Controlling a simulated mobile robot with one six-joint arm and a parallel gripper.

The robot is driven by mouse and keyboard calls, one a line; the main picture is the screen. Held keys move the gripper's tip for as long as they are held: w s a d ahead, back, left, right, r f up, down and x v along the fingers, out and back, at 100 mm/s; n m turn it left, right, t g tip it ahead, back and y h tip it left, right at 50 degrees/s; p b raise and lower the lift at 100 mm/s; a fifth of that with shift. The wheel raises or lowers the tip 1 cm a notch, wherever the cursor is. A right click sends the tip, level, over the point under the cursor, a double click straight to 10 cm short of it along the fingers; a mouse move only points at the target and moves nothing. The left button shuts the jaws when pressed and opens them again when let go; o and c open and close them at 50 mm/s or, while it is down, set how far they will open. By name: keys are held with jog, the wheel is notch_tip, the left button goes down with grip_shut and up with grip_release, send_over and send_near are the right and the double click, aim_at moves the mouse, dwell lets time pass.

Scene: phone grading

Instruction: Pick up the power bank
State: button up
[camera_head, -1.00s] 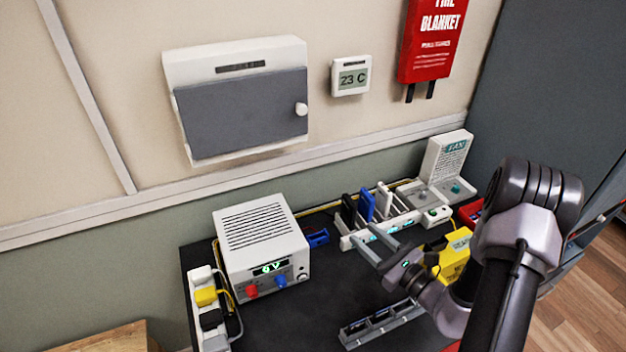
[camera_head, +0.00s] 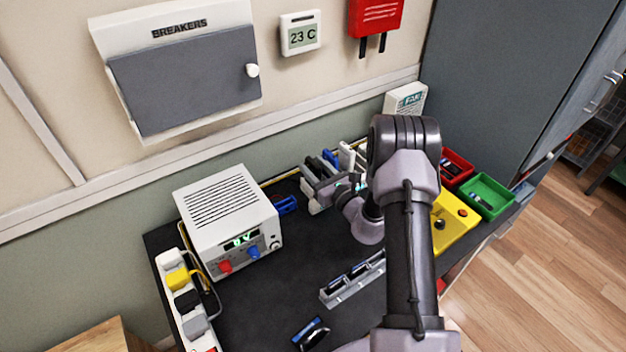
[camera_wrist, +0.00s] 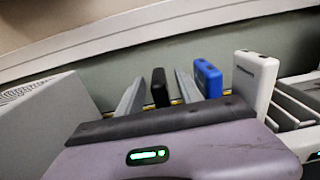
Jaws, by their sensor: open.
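A charging rack holds upright slabs: a black one (camera_wrist: 160,88), a blue one (camera_wrist: 207,78) and a white one (camera_wrist: 255,82). They look like power banks, but I cannot tell which one the task means. The blue slab (camera_head: 329,157) and white slab (camera_head: 346,156) also show in the head view. My gripper (camera_wrist: 159,76) is open, its two grey fingers pointing at the rack. In the wrist view the black slab appears between the fingers, and the blue one lies just right of the right finger. The lower slab parts are hidden behind my gripper body.
A white power supply (camera_head: 230,215) stands left of the rack. A power strip (camera_head: 185,300) lies at the table's left edge. A grey holder (camera_head: 352,282) and a loose dark device (camera_head: 311,333) lie in front. Red (camera_head: 457,168) and green (camera_head: 487,197) bins stand right.

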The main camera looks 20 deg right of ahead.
jog(key=shift+w, duration=0.25)
grip_shut()
jog(key=shift+r, duration=0.1)
